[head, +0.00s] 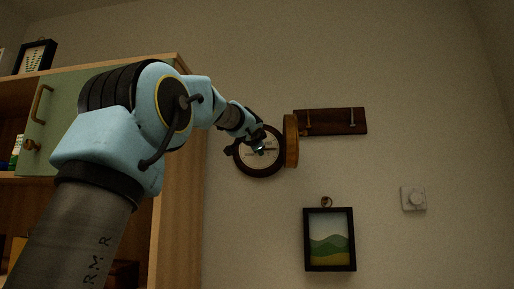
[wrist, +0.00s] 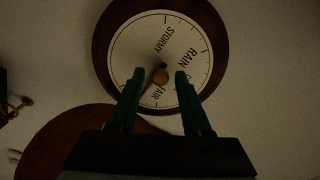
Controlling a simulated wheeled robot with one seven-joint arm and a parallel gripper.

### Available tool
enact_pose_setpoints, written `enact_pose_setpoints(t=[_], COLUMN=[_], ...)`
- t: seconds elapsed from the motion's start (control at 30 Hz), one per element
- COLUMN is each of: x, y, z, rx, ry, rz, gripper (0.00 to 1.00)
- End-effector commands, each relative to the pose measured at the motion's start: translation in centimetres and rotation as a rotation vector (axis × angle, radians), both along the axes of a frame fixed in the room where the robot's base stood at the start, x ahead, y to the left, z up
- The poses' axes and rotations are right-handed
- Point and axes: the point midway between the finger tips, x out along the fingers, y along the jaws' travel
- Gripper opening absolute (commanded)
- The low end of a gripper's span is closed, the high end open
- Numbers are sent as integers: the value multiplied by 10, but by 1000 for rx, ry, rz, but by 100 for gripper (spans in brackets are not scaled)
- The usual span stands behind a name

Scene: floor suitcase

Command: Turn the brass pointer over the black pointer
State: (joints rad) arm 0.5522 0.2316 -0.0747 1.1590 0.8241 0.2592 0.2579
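The round barometer (head: 241,167) hangs on the wall with a dark rim and a pale dial; in the wrist view its dial (wrist: 135,45) shows STORMY, RAIN and FAIR. A small brass knob (wrist: 160,76) sits near the dial's centre. A thin brass-coloured line runs from it toward the lower left; I cannot tell surely that it is the brass pointer. A dark line (head: 270,149) right of centre in the head view may be the black pointer. My gripper (wrist: 160,73) is open in front of the dial, one finger on each side of the knob, with visible gaps.
A round wooden piece (head: 291,140), seen edge-on, stands out beside the barometer's right side. A dark hook rail (head: 343,121) is to its right. A framed landscape (head: 329,264) and a white wall dial (head: 413,198) are lower right. A wooden cabinet (head: 178,190) stands left.

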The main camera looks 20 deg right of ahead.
Motion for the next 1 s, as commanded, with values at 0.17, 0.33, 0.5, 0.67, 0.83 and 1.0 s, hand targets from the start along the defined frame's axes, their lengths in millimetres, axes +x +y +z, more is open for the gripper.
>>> enact_pose_setpoints(t=[0.17,0.33,0.5,0.67,0.83,1.0], x=[0,-2,-20,-49,-77,-94], y=[0,1,9,22,36,43], z=[0,0,-2,-3,-2,-1], rx=[0,-1,-2,-2,-2,-1], ry=[0,-1,-2,-3,-3,0], rz=[0,0,-1,-2,-2,-1], gripper=[57,57,57,57,57,57])
